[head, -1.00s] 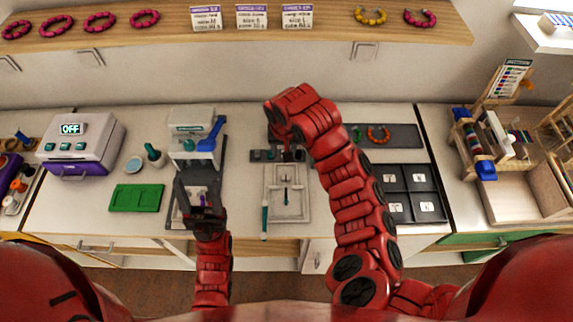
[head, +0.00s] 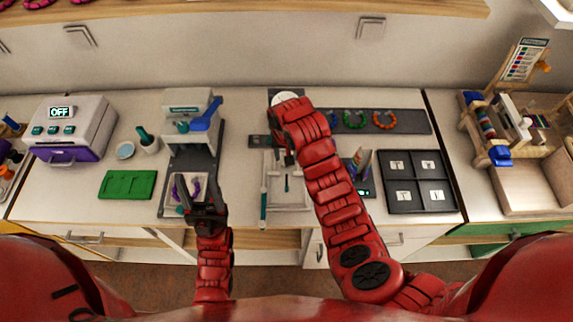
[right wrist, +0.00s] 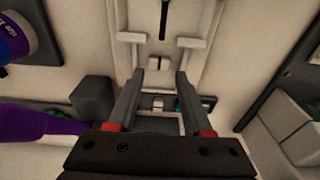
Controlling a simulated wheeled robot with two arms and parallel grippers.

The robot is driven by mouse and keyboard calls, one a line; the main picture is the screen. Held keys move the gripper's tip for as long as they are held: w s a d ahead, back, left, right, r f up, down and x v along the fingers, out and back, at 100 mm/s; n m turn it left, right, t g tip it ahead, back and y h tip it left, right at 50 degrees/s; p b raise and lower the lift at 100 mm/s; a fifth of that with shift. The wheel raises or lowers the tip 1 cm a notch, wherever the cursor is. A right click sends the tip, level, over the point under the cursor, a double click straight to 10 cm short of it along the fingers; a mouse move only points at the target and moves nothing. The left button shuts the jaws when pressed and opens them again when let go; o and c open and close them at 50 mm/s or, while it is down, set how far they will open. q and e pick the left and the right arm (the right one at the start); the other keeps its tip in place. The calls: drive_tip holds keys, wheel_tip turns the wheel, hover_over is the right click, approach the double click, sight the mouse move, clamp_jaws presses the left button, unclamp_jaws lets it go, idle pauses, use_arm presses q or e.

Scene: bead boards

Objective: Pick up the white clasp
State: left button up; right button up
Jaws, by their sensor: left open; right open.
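A small white piece (right wrist: 157,103), likely the white clasp, shows between the fingers of my right gripper (right wrist: 159,75) in the right wrist view. A second small white piece (right wrist: 153,62) lies just beyond, close to the fingertips; I cannot tell for sure which is the clasp. The right gripper is open, with its fingers apart and nothing clearly held. In the head view my right wrist hides this spot, beside the pale work board (head: 297,205). My left gripper (head: 201,190) is open above a tray with purple pieces (head: 181,189) at the front left.
A grey press with a blue handle (head: 205,119) stands behind the left gripper. A green tray (head: 128,185) and a white machine (head: 73,128) are left. A dark four-part tray (head: 418,208) and a strip with bracelets (head: 405,122) are right. A wooden rack (head: 512,120) stands far right.

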wheel_tip(320, 180, down, 3)
drive_tip(key=shift+w+d+r+p, duration=0.1)
drive_tip(key=shift+p, duration=0.75)
drive_tip(key=shift+w+f, duration=0.1)
drive_tip(key=shift+f, duration=0.5)
drive_tip(key=shift+c, duration=0.3)
clamp_jaws()
